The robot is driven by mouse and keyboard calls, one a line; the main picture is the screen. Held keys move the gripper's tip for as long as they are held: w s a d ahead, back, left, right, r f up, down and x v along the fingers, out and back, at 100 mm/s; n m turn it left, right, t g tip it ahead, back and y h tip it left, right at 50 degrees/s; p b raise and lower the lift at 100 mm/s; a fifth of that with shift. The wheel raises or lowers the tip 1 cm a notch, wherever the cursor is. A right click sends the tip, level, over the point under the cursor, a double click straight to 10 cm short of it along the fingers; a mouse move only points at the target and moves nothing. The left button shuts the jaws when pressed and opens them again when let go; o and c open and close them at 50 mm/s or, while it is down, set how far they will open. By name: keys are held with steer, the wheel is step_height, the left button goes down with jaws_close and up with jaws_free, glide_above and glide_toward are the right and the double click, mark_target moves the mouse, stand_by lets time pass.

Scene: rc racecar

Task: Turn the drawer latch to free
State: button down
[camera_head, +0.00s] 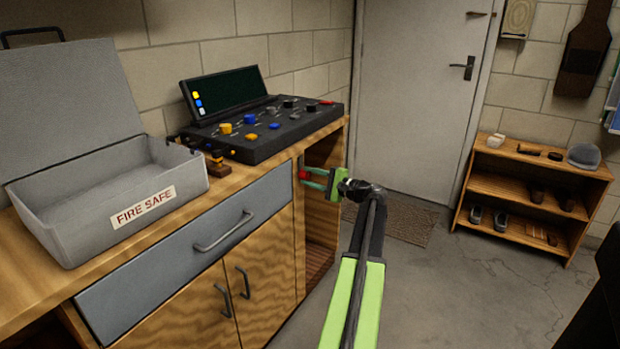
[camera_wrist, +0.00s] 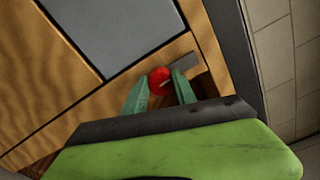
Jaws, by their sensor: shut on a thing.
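The drawer latch is a red round knob (camera_head: 303,175) on the wooden cabinet frame, just right of the grey-blue drawer (camera_head: 190,250). In the wrist view the red knob (camera_wrist: 159,80) sits between my two green fingertips, with a small grey plate (camera_wrist: 186,62) beside it. My gripper (camera_head: 308,178) is shut on the knob, and it also shows in the wrist view (camera_wrist: 160,84). The drawer front looks flush with the cabinet. Part of the knob is hidden by the fingers.
A grey fire-safe box (camera_head: 110,195) stands open on the counter, beside a black control console (camera_head: 265,130) with coloured knobs. Two cupboard doors (camera_head: 235,300) are below the drawer. Open floor (camera_head: 450,290) lies to the right, before a shoe shelf (camera_head: 530,190).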

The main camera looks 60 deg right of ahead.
steer(key=c, duration=1)
jaws_free()
steer(key=s, duration=1.7)
steer(key=shift+s, duration=0.25)
